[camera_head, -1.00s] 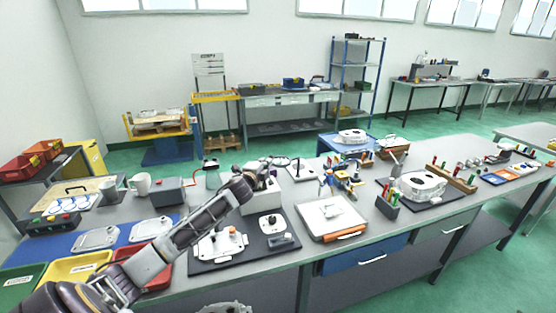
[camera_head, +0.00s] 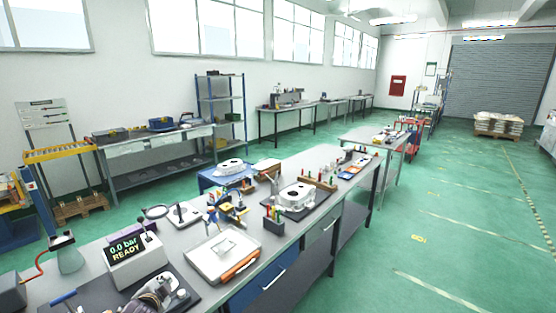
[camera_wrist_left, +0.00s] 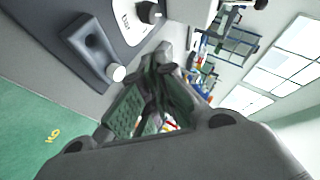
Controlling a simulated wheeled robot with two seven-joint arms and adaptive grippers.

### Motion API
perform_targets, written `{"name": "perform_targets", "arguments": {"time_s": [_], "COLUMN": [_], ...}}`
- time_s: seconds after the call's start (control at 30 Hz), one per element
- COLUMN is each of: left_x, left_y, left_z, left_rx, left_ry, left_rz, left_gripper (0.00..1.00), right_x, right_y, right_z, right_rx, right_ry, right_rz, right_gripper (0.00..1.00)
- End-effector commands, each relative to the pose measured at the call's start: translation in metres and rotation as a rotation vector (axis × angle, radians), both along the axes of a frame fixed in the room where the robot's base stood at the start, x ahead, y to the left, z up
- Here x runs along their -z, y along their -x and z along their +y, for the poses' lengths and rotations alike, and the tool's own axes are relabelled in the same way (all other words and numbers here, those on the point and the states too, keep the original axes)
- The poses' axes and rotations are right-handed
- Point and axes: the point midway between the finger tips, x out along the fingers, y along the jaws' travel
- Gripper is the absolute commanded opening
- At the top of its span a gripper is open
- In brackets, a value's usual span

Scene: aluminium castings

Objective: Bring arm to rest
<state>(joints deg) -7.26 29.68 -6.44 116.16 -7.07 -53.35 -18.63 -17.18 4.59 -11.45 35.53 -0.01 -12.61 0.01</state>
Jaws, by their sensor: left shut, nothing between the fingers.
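My left gripper (camera_head: 160,288) shows at the bottom left of the head view, low over the bench, just in front of the white display box (camera_head: 135,262) that reads "0.0 bar READY". In the left wrist view the gripper's fingers (camera_wrist_left: 163,62) are together with nothing between them. Beside them in that view is a dark grey block (camera_wrist_left: 92,48) with a recess and a pale round knob. Most of my left arm lies outside the head view. My right gripper is not in view.
The bench carries a white tray (camera_head: 212,262) with an orange-handled tool, a dark cup of markers (camera_head: 273,225) and a white casting (camera_head: 297,197) on a dark mat. A blue cart (camera_head: 214,180) stands behind the bench. The green floor (camera_head: 440,225) on the right is largely clear.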

Motion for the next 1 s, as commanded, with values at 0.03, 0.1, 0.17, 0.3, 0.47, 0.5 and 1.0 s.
{"name": "perform_targets", "arguments": {"time_s": [0.03, 0.1, 0.17, 0.3, 0.47, 0.5, 1.0], "left_x": [0.011, 0.024, 0.033, 0.051, 0.064, 0.066, 0.068], "left_y": [0.016, 0.036, 0.054, 0.098, 0.149, 0.162, 0.249], "left_z": [-0.012, -0.027, -0.038, -0.065, -0.092, -0.098, -0.136], "left_rx": [-0.017, -0.047, -0.074, -0.141, -0.223, -0.244, -0.404], "left_ry": [0.048, 0.109, 0.16, 0.276, 0.399, 0.427, 0.612], "left_rz": [0.034, 0.081, 0.12, 0.216, 0.327, 0.355, 0.549], "left_gripper": [0.0, 0.0, 0.0, 0.0, 0.0, 0.0, 0.0], "right_x": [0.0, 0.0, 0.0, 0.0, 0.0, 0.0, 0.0], "right_y": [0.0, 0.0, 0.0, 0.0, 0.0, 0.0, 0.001], "right_z": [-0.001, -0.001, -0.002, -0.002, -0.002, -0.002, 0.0], "right_rx": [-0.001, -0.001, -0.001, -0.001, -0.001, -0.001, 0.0], "right_ry": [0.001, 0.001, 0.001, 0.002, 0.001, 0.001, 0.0], "right_rz": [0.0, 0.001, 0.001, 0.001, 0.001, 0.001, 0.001], "right_gripper": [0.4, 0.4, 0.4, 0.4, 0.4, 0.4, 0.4]}}
